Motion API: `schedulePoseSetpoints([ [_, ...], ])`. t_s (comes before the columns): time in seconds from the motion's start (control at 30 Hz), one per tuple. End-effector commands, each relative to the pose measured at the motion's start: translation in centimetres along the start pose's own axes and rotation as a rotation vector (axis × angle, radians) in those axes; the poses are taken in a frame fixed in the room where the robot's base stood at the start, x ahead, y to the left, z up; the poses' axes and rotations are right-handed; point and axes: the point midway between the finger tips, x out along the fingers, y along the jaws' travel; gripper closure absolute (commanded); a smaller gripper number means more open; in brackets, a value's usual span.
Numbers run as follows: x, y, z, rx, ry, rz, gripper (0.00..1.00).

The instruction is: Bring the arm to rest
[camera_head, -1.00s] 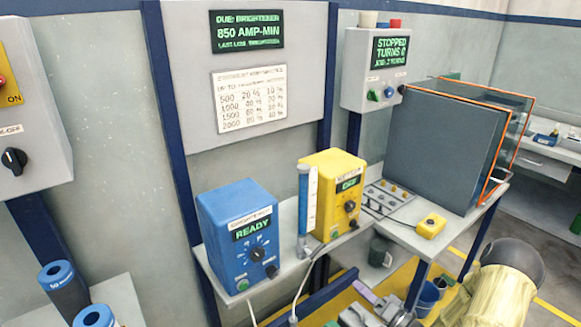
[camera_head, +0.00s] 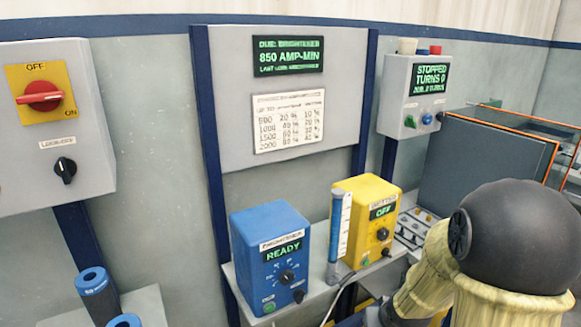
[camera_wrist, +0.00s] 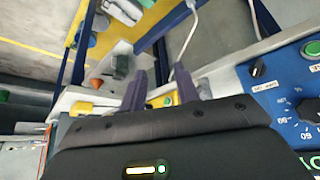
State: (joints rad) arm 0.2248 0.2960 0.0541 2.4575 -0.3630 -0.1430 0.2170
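My gripper (camera_wrist: 160,88) shows in the wrist view with its two dark fingers spread apart and nothing between them. In that view it is close to the blue box (camera_wrist: 285,95) on the right, with no contact visible. In the head view, my arm fills the lower right, and the gripper itself cannot be made out there. The blue box (camera_head: 271,262) reads READY and stands on a shelf, left of the yellow box (camera_head: 367,222), which reads OFF.
A grey control box with a red switch (camera_head: 40,96) hangs at left. A grey box (camera_head: 412,97) reading STOPPED hangs at right, beside dark orange-edged panels (camera_head: 480,165). Blue-topped cylinders (camera_head: 95,290) stand at lower left.

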Motion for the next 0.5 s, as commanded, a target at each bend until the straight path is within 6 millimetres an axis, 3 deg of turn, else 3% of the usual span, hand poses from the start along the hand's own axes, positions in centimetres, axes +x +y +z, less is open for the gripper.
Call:
schedulePoseSetpoints([
  [0.1, -3.0, -1.5, 1.9, -0.011, -0.083, 0.024, 0.69],
  [0.47, -9.3, -5.6, 7.8, -0.021, -0.288, -0.021, 0.69],
  [0.5, -10.2, -5.6, 7.6, -0.02, -0.298, -0.024, 0.69],
])
